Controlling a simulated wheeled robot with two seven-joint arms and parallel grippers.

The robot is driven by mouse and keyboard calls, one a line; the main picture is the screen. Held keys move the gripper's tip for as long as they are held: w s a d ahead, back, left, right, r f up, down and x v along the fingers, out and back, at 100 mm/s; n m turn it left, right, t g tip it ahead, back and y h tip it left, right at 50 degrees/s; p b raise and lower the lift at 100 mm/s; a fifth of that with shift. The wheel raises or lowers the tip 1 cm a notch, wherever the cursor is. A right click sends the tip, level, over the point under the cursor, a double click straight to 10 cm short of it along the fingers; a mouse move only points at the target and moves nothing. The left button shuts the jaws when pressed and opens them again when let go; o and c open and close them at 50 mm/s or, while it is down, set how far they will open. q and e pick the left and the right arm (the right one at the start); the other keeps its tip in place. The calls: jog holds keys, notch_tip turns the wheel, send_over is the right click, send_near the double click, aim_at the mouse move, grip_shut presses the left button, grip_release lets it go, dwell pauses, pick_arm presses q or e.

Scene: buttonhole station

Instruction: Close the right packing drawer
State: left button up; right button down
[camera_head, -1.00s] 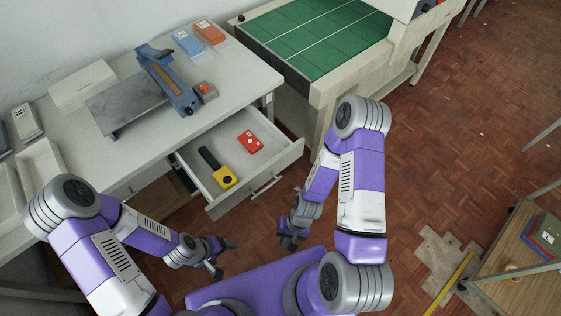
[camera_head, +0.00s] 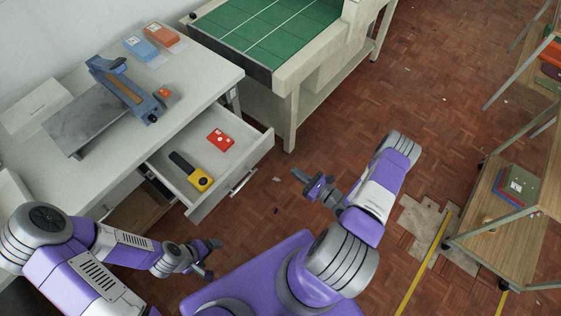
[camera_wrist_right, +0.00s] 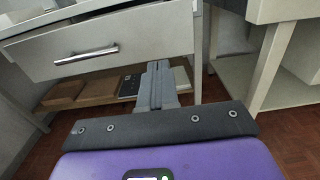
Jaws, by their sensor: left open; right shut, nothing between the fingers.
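The right packing drawer (camera_head: 232,178) is pulled out from under the white table. Its bar handle (camera_head: 243,182) is on the front panel, and the handle also shows in the right wrist view (camera_wrist_right: 87,54). A yellow and black tool (camera_head: 198,178) and a red box (camera_head: 220,139) lie inside the drawer. My right gripper (camera_head: 299,175) is shut and empty, to the right of the drawer front and apart from it in the head view. In the wrist view its fingers (camera_wrist_right: 156,78) point toward the panel's right part, right of the handle. My left gripper (camera_head: 212,258) is open below the drawer.
The white table (camera_head: 200,75) carries a blue-grey press (camera_head: 125,90), a white box and blue and orange packs. A green-topped bench (camera_head: 265,30) stands behind, right of the drawer. A wooden shelf rack (camera_head: 510,210) stands at right. Parquet floor is free in front of the drawer.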

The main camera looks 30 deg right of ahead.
aim_at(263, 149)
jog(key=x, duration=0.6)
jog(key=b+x, duration=0.1)
jog(key=x, duration=0.5)
jog(key=shift+w+a, duration=0.1)
jog(key=shift+a, duration=0.2)
jog(key=shift+w+a+b, duration=0.15)
jog(key=shift+w+b, duration=0.15)
jog(key=shift+w, duration=0.25)
jog(key=shift+w, duration=0.1)
